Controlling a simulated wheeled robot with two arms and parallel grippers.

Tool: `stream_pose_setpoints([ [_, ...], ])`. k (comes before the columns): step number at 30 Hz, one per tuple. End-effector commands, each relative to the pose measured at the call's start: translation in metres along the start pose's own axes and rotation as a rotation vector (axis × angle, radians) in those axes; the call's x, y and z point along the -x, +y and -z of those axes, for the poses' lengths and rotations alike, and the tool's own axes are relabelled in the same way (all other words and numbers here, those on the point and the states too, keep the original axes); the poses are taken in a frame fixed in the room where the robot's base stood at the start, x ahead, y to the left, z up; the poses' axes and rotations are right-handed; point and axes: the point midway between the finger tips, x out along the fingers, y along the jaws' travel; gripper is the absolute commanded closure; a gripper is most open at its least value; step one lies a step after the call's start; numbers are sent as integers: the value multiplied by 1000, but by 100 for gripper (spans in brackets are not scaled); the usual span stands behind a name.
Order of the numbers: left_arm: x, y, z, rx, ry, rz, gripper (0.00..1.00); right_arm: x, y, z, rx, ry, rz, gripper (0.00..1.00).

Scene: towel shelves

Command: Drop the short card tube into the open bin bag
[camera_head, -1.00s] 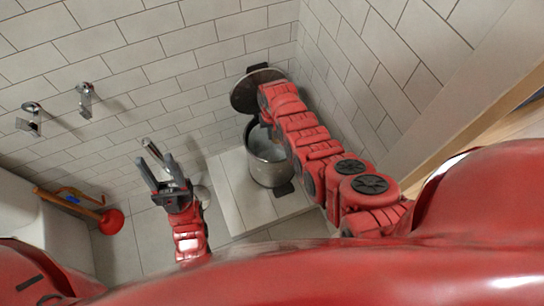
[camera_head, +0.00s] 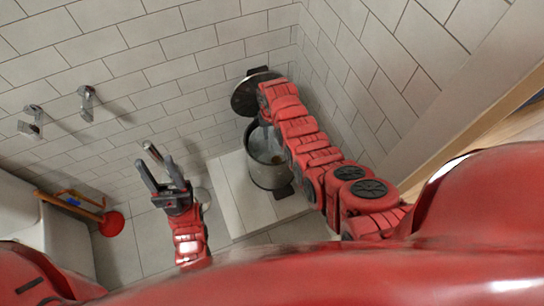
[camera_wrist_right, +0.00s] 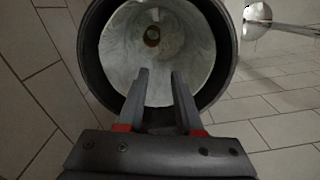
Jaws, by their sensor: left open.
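The bin (camera_head: 268,175) is a metal pedal bin with its round lid raised. The open bin bag (camera_wrist_right: 195,50) lines it, pale and creased. In the right wrist view a small brown ring, apparently the short card tube (camera_wrist_right: 152,36) seen end-on, lies deep inside the bag. A small brown spot shows inside the bin in the head view too. My right gripper (camera_wrist_right: 160,72) is open and empty, its fingers pointing into the bin's mouth, apart from the tube. My right arm hides it in the head view. My left gripper (camera_head: 156,170) is open and empty, left of the bin.
The raised lid (camera_head: 252,94) stands near the tiled back wall. A chrome stand (camera_head: 152,152) rises behind my left gripper. A red plunger (camera_head: 111,223) is at the lower left. Two chrome wall fixtures (camera_head: 86,103) are at the upper left. A tiled wall bounds the right.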

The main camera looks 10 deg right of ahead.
Motion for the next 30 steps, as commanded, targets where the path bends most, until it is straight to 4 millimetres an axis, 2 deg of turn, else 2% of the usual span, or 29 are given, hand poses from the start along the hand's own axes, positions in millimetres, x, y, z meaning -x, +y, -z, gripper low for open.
stream_pose_setpoints([
  [7, -8, 0, 1, 0, 0, 0, 50, 46, 0, -1, 1, 2, 1, 65],
  [17, -13, -1, 2, 0, 0, 0, 50, 124, 0, 1, -1, 5, 1, 65],
  [19, -26, -1, 4, 0, 0, 0, 50, 140, 0, -1, 0, 0, 0, 65],
  [24, -36, -2, 6, 0, 0, 0, 50, 152, 0, -1, 0, -2, 0, 65],
  [30, -35, -2, 6, 0, 0, 0, 50, 153, 0, -1, 0, -2, -1, 65],
])
